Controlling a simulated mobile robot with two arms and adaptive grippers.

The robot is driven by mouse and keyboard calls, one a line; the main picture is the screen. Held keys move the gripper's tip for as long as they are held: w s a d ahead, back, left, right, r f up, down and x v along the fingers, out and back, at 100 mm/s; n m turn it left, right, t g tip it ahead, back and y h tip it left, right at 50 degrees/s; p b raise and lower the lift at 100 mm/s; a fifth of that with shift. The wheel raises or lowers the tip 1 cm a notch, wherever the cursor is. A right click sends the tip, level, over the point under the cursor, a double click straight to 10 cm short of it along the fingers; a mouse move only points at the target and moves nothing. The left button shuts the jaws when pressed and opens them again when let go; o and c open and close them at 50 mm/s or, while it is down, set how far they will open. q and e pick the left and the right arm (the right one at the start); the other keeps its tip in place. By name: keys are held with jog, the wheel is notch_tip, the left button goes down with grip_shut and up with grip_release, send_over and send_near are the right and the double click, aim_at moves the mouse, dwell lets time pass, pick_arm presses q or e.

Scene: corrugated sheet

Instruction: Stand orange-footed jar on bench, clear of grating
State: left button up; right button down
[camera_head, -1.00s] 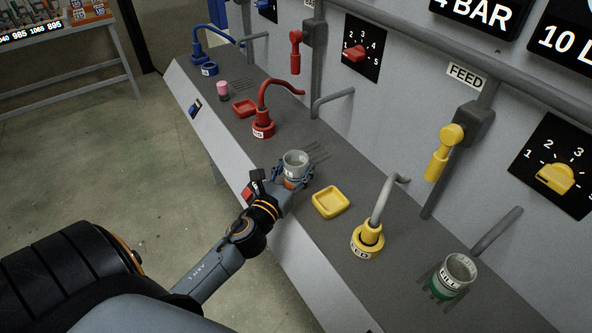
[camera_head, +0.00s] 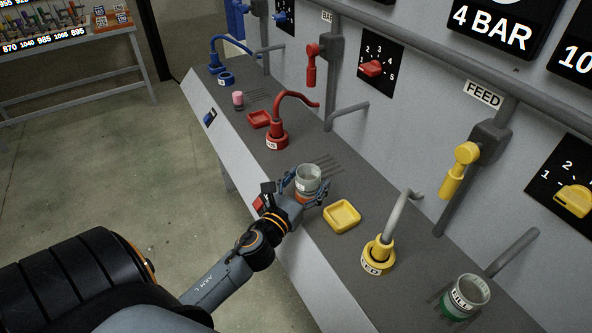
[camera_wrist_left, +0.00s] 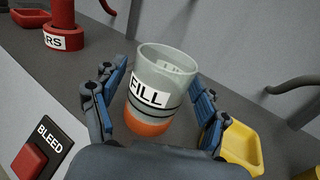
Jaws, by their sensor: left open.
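The orange-footed jar (camera_head: 308,178) is a grey-green cup with dark bands, an orange base and a FILL label. It appears upright on the bench (camera_head: 345,255), just in front of the dark slots of a grating (camera_head: 328,164). Whether its foot overlaps the grating is hidden. My left gripper (camera_head: 310,192) is open, with a finger on each side of the jar. In the left wrist view the jar (camera_wrist_left: 158,75) stands between the spread fingers (camera_wrist_left: 158,100), with a visible gap at least on the left. My right gripper is not in view.
A yellow tray (camera_head: 342,215) lies close to the right of the jar, with a yellow-collared spout (camera_head: 378,252) beyond. A red spout (camera_head: 278,138) and red tray (camera_head: 259,119) are to the left. A green-footed jar (camera_head: 465,298) stands far right. Pipes run along the wall behind.

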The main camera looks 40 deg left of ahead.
pick_arm(q)
jog(key=s+b, duration=0.1)
jog(key=s, duration=0.2)
jog(key=s+d+b, duration=0.1)
jog(key=s, duration=0.3)
jog(key=s+b, duration=0.1)
jog(key=s, duration=0.2)
jog(key=shift+s+d+f, duration=0.15)
jog(key=shift+s+d, duration=0.05)
jog(key=shift+s, duration=0.6)
